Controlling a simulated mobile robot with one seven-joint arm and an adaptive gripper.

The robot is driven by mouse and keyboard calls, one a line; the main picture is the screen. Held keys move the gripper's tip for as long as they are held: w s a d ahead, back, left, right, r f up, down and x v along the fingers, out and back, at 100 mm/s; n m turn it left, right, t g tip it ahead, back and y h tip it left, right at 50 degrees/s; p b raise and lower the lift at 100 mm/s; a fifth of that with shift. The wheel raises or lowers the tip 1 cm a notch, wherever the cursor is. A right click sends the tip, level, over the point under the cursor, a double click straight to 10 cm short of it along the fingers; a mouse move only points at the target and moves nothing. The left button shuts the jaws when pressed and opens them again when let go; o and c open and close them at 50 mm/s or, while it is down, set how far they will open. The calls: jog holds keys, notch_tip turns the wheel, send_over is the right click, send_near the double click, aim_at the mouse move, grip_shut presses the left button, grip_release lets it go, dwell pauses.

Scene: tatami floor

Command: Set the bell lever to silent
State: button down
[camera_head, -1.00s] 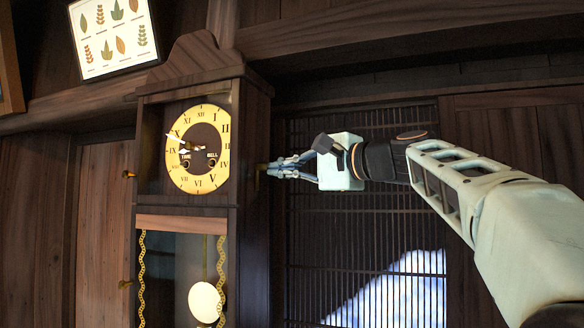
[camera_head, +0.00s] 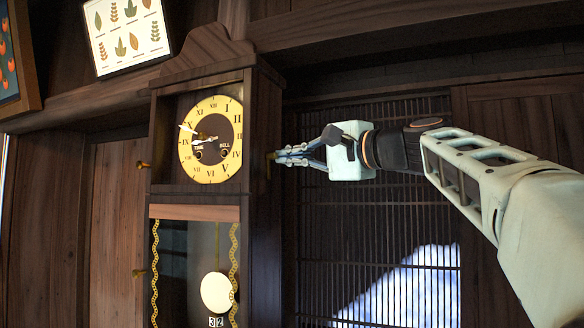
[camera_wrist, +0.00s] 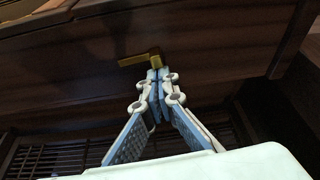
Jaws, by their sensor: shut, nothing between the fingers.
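A tall dark wooden wall clock (camera_head: 264,130) with a round yellow dial (camera_head: 211,172) stands left of my arm in the head view. The bell lever, a small brass piece, shows on the clock's right side (camera_head: 270,156) and in the wrist view (camera_wrist: 138,59). In the wrist view it has a stub and an arm pointing left. My gripper (camera_head: 279,156) is shut and empty, its fingertips together (camera_wrist: 157,73) at the lever's stub. They look touching or very close; I cannot tell which. The lever's marked positions are not readable.
A slatted lattice panel (camera_head: 372,225) stands behind my arm. Below the dial, a pendulum (camera_head: 216,292) hangs behind glass between two chains. Brass knobs (camera_head: 143,165) stick out on the clock's left side. A framed leaf picture (camera_head: 127,34) hangs above.

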jog(key=n+b, duration=0.2)
jog(key=s+n+y+b, duration=0.1)
jog(key=n+b, duration=0.1)
jog(key=b, duration=0.1)
jog(key=s+n+y+b, duration=0.1)
jog(key=b, duration=0.1)
jog(key=shift+a+f+n, duration=0.2)
jog(key=shift+a+n, duration=0.15)
jog(key=shift+n, duration=0.05)
jog(key=shift+r, duration=0.35)
